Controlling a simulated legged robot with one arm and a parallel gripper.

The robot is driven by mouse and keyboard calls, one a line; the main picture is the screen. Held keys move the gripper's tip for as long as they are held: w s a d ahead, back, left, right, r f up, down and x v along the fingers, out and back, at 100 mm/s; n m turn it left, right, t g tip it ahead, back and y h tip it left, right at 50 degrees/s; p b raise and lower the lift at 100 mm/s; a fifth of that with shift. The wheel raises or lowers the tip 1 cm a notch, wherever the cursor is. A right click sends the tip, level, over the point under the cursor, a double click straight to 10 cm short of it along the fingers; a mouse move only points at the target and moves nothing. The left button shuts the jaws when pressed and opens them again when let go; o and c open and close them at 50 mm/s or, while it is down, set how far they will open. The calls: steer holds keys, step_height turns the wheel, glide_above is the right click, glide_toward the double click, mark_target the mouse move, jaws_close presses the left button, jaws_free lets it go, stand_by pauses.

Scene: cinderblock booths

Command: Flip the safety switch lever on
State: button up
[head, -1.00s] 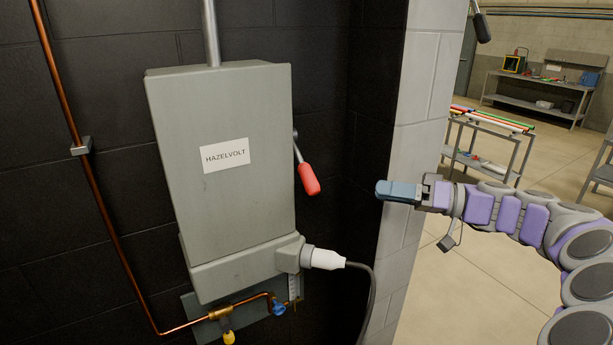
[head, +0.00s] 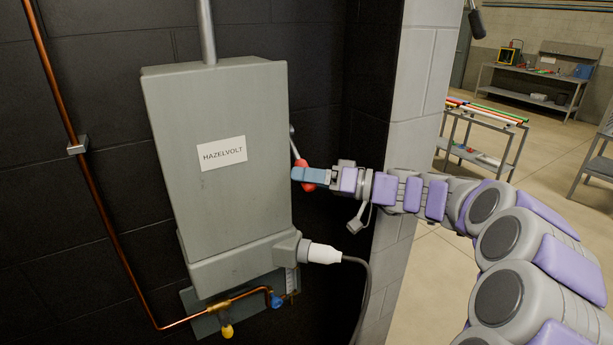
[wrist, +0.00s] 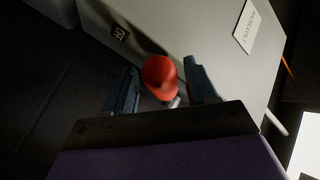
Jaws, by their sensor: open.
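The grey switch box (head: 215,190) with the HAZELVOLT label is on the dark block wall in the head view. Its safety switch lever (head: 302,165) is on the box's right side, a metal rod slanting down to a red handle. My gripper (head: 304,175) is at the red handle and covers part of it. In the wrist view, the red handle end (wrist: 159,73) lies between the two open fingers of my gripper (wrist: 160,85). Gaps show on both sides, so the fingers are around the handle but not closed on it.
A white plug (head: 325,254) with a dark cable sticks out below the lever. A copper pipe (head: 95,200) with yellow and blue valve handles runs left of and under the box. The grey wall end (head: 415,100) stands behind my arm. A cart (head: 480,140) stands farther right.

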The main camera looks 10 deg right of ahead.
steer(key=shift+w+a, duration=0.1)
steer(key=shift+a, duration=0.05)
jaws_close()
stand_by(0.5)
